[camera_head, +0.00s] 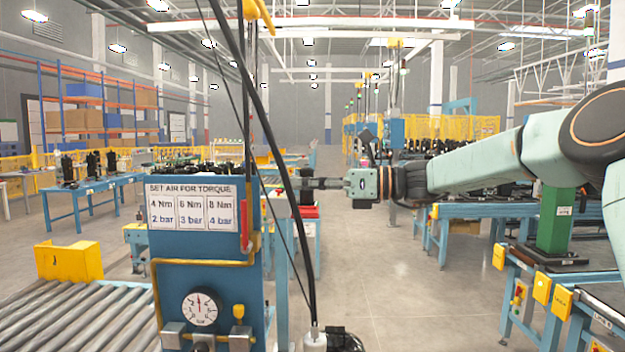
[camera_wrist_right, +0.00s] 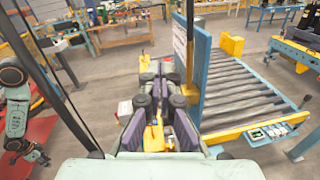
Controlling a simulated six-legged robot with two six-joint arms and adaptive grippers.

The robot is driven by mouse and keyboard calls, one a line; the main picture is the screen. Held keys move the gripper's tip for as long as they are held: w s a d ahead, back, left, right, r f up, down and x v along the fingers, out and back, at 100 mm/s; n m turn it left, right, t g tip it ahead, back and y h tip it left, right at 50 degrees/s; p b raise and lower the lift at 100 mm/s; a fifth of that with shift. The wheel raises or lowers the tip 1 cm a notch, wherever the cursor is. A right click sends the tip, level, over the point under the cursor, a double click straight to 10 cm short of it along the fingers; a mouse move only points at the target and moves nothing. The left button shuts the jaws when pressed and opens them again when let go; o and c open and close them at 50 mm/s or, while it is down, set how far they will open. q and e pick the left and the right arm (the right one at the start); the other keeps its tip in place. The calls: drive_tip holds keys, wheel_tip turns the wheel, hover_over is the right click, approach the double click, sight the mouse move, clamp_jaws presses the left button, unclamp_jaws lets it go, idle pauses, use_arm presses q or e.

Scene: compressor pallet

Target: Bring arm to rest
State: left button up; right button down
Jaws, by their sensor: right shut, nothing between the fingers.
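My right arm comes in from the right in the head view, stretched out level. My right gripper (camera_head: 312,184) points left, shut and empty, in open air and apparently beside the blue panel post (camera_head: 205,262). How far it stands from the post is hard to tell. In the right wrist view the gripper (camera_wrist_right: 162,82) has its dark fingers together with nothing between them.
A roller conveyor (camera_head: 75,315) lies at the lower left, also in the wrist view (camera_wrist_right: 240,92). A black hose (camera_head: 278,160) hangs in front of the post. A green block (camera_head: 555,220) stands on a right-hand bench. The central floor (camera_head: 400,290) is clear.

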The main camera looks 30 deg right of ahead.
drive_tip(key=shift+s+d+r, duration=0.4)
drive_tip(key=shift+d+r, duration=0.1)
drive_tip(key=shift+r, duration=0.1)
